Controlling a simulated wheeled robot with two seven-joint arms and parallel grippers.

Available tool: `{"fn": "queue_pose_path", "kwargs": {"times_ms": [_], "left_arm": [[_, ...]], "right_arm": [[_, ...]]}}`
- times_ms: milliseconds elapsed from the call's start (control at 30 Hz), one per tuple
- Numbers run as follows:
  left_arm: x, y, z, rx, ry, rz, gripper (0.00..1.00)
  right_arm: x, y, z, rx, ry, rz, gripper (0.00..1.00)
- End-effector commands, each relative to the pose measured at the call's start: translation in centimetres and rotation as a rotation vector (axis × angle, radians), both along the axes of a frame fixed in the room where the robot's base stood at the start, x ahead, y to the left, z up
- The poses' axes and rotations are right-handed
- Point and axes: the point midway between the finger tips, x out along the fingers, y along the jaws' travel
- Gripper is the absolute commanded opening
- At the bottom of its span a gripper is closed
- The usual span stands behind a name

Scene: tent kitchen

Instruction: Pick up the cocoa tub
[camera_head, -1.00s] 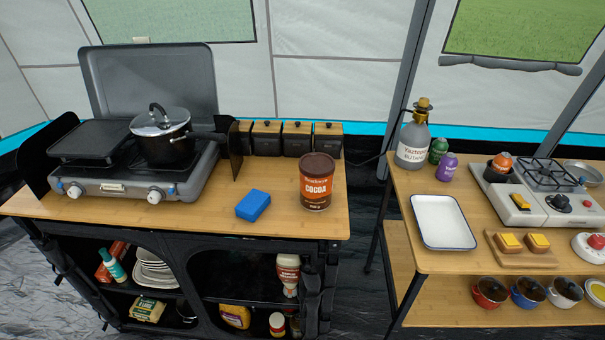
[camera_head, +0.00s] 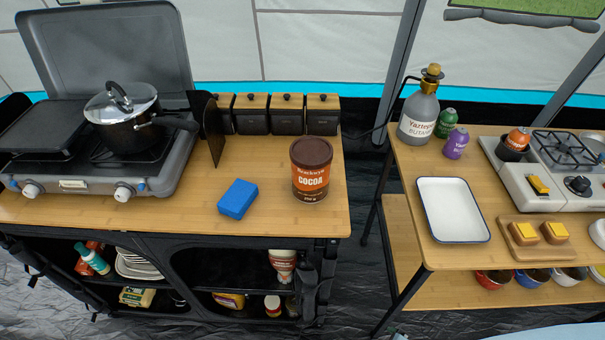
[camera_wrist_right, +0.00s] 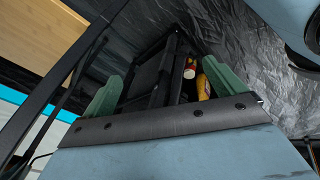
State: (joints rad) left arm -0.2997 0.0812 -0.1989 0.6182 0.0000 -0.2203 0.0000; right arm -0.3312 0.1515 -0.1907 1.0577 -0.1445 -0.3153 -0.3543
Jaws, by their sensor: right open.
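The cocoa tub (camera_head: 311,170) is a brown and orange cylinder with a dark lid. It stands upright on the wooden top of the left kitchen stand (camera_head: 275,222), near its right end. My right gripper (camera_wrist_right: 163,72) shows in the right wrist view with its two green fingers wide apart and nothing between them. Below and beyond it are the stand's dark frame and bottles on a shelf; the tub is not visible there. The right gripper does not show in the head view, so it is apart from the tub. My left gripper is in no view.
A blue sponge (camera_head: 238,199) lies left of the tub. Dark canisters with wooden lids (camera_head: 287,114) stand behind it. A stove with a lidded pot (camera_head: 125,117) fills the left side. Across a gap, the right table holds a white tray (camera_head: 452,209) and a grey bottle (camera_head: 418,120).

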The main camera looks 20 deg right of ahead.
Motion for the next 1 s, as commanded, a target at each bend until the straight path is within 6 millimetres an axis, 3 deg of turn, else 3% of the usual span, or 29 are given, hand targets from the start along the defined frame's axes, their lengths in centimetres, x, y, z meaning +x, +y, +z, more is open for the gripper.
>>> {"fn": "queue_pose_path", "kwargs": {"times_ms": [33,200,433,600,800,1000], "left_arm": [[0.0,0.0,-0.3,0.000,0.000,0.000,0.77],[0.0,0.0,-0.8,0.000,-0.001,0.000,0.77],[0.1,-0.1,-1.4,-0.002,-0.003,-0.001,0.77],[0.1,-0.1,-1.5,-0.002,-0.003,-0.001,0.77],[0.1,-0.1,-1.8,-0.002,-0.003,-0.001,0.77],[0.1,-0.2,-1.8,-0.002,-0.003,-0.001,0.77]], "right_arm": [[3.2,-0.3,2.1,-0.051,-0.072,0.093,1.00],[11.7,-0.6,10.6,-0.273,-0.284,0.397,1.00],[18.7,-0.2,23.8,-0.651,-0.534,0.721,1.00],[21.8,0.9,30.3,-1.081,-0.709,1.071,1.00],[23.3,3.4,36.7,-1.629,-0.858,1.397,1.00],[23.3,5.2,39.2,-1.975,-0.914,1.553,1.00]]}}
